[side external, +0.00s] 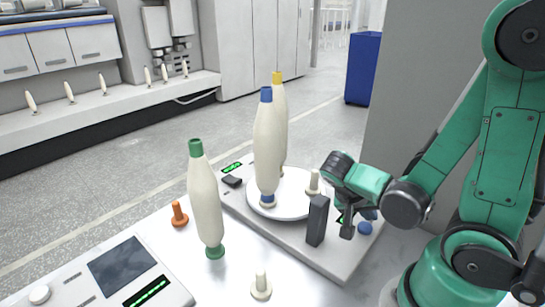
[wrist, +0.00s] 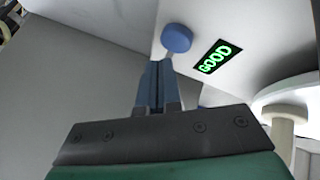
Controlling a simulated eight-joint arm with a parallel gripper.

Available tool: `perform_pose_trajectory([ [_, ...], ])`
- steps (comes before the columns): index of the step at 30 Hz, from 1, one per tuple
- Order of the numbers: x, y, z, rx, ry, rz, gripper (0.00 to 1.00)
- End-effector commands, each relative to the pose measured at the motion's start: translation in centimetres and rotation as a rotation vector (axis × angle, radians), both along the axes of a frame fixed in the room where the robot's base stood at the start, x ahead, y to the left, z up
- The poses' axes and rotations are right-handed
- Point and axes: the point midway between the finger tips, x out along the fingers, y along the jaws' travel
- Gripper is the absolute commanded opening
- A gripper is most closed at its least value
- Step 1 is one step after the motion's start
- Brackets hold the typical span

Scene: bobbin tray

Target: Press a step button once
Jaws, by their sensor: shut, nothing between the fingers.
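A round blue button (side external: 365,228) sits near the right edge of the pale turntable base (side external: 335,262). In the wrist view the blue button (wrist: 176,38) lies just beyond my fingertips, beside a green lit "GOOD" display (wrist: 215,59). My gripper (side external: 368,214) is over that corner of the base. In the wrist view my gripper (wrist: 157,68) has its blue fingers together, with nothing between them. The tips are very close to the button; I cannot tell whether they touch it.
Two cream bobbins, blue-ended (side external: 267,150) and yellow-topped (side external: 279,120), stand on the white turntable (side external: 290,207). A dark upright block (side external: 317,221) is left of my gripper. A green-ended bobbin (side external: 204,200), an orange peg (side external: 179,214) and a cream peg (side external: 261,286) stand further left.

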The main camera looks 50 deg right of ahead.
Motion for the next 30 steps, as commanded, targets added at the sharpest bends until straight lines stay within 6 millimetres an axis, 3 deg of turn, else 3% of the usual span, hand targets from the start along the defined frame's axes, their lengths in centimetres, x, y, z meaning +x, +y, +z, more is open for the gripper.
perform_pose_trajectory([
  [23,0.0,0.0,0.0,0.000,0.000,0.000,0.00],
  [30,0.0,0.0,1.8,0.000,0.000,0.000,0.00],
])
